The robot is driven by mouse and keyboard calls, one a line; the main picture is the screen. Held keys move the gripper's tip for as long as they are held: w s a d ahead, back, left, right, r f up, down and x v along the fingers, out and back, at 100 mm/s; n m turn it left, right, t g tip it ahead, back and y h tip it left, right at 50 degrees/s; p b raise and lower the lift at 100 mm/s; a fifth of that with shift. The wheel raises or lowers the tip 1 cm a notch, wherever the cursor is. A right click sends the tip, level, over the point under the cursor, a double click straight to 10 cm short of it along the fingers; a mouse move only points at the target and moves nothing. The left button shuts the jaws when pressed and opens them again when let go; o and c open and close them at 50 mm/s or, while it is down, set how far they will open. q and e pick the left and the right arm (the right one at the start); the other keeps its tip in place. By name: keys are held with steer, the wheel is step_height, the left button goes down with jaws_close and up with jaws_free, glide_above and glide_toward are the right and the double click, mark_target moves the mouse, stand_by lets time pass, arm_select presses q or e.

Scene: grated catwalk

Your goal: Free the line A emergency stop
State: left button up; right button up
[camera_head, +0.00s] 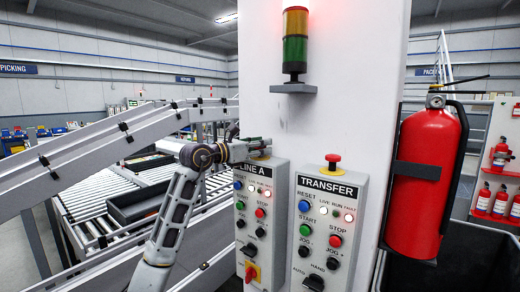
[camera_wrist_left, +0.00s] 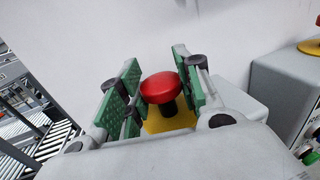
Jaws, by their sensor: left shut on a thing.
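The line A emergency stop is a red mushroom button (camera_wrist_left: 161,88) on a black stem over a yellow base (camera_wrist_left: 168,122), in the wrist view. It sits on top of the LINE A box (camera_head: 262,210). My left gripper (camera_head: 262,148) reaches in from the left above that box and hides most of the button in the head view. Its green finger pads (camera_wrist_left: 157,82) stand on either side of the red head, shut on it. My right gripper is in neither view.
The TRANSFER box (camera_head: 325,225) stands close on the right, with its own red stop (camera_head: 333,160) on top. A white column (camera_head: 340,90) rises behind both. A red fire extinguisher (camera_head: 424,180) hangs to the right. A conveyor (camera_head: 120,190) lies to the left.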

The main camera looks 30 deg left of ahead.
arm_select(q)
steer(key=shift+a+r, duration=0.1)
steer(key=shift+r, duration=0.3)
steer(key=o, duration=0.8)
steer(key=shift+c, duration=0.2)
steer(key=shift+o, duration=1.3)
steer(key=shift+f, duration=0.1)
steer(key=shift+f, duration=0.1)
steer(key=shift+s, duration=0.15)
steer(key=shift+v, duration=5.85)
